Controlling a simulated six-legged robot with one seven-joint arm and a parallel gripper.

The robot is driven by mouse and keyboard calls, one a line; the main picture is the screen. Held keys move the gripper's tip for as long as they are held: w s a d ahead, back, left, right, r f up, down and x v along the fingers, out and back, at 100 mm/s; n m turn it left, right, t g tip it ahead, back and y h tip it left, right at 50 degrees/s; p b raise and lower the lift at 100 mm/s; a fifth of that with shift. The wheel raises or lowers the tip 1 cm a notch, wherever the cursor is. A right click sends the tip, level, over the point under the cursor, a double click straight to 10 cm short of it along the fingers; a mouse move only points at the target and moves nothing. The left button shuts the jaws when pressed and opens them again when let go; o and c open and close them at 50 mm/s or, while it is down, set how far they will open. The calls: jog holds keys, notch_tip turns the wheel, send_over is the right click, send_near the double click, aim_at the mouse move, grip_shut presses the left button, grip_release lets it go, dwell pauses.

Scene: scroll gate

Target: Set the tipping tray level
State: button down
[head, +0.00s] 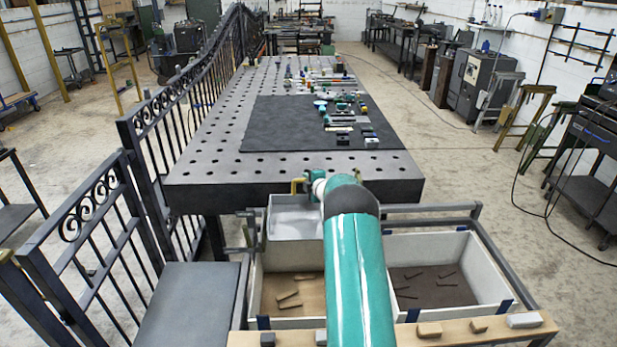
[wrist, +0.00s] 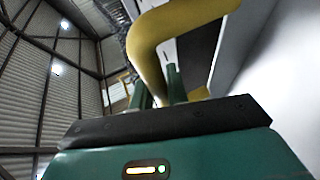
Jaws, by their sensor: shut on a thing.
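A pale grey tray (head: 292,226) stands behind the bins, at the near end of the perforated table. Its surface looks sloped, but I cannot tell its exact tilt. A yellow bent handle (head: 297,185) shows at its far edge, and it looms large in the wrist view (wrist: 158,45). My gripper (head: 308,184) is at that handle, at the end of my teal arm. In the wrist view my gripper's dark green fingers (wrist: 160,88) are shut on the yellow handle. My arm hides the right part of the tray.
Two white-walled bins, the left (head: 272,318) and the right (head: 490,275), hold several small sticks. A wooden ledge (head: 390,335) with blocks lies in front. The perforated table (head: 215,165) is behind, with a scrolled metal gate (head: 85,215) at the left.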

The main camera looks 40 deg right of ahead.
jog(key=shift+s+f, duration=0.1)
jog(key=shift+f, duration=1.1)
jog(key=c, duration=1.7)
grip_release()
jog(key=shift+o, duration=0.3)
jog(key=shift+f, duration=0.15)
jog(key=r+v, duration=0.1)
jog(key=v, duration=1.2)
jog(key=shift+s+r, duration=0.15)
jog(key=shift+r, duration=0.15)
